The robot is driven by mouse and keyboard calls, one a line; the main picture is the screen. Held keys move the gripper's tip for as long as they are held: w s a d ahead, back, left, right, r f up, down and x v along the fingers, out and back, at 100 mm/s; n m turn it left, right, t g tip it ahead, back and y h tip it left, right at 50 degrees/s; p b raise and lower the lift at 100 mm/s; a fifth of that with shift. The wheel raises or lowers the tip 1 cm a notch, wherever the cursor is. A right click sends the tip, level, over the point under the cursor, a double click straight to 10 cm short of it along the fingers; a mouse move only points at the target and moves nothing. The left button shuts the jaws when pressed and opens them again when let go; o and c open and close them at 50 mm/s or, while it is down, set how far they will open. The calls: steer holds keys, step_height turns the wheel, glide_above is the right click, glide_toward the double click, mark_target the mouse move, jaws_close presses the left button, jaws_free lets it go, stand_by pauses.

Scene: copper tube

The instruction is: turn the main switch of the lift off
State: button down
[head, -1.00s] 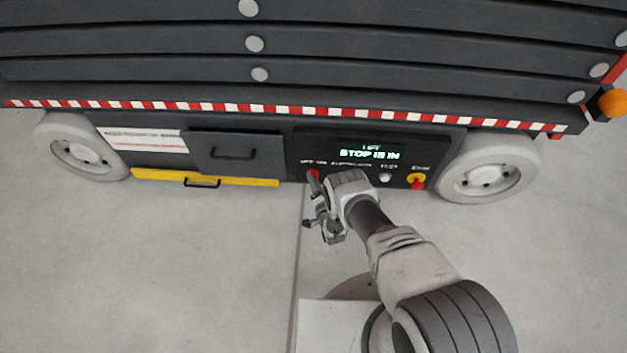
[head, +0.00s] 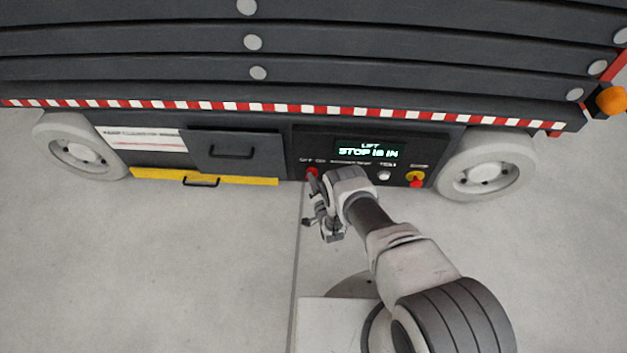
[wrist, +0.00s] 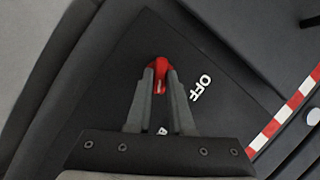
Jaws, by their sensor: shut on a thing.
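The main switch is a red knob (wrist: 159,72) on the lift's dark control panel; in the wrist view it sits between my fingertips beside the white OFF label (wrist: 201,87). My gripper (wrist: 159,84) is shut on this knob. In the head view the red knob (head: 312,172) shows at the left end of the panel, under the OFF ON lettering, partly hidden by my gripper (head: 313,184).
A white button (head: 384,175) and a red stop button on a yellow base (head: 416,180) are right of my wrist. A grey drawer front with handle (head: 235,152) and a yellow bar (head: 206,178) are to the left. Open floor (head: 150,260) lies in front.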

steer(key=shift+a+r+n+g+h, duration=0.15)
steer(key=shift+n+g+h, duration=0.1)
steer(key=shift+n+h, duration=0.85)
steer(key=shift+a+f+n+g+h, duration=0.15)
steer(key=shift+n+h, duration=0.4)
steer(key=shift+n, duration=1)
steer(key=shift+a+r+n+g+h, duration=0.15)
steer(key=shift+n+g+h, duration=0.15)
steer(key=shift+n+h, duration=0.8)
steer(key=shift+n+y, duration=0.25)
steer(key=shift+n, duration=0.1)
steer(key=c, duration=0.8)
jaws_free()
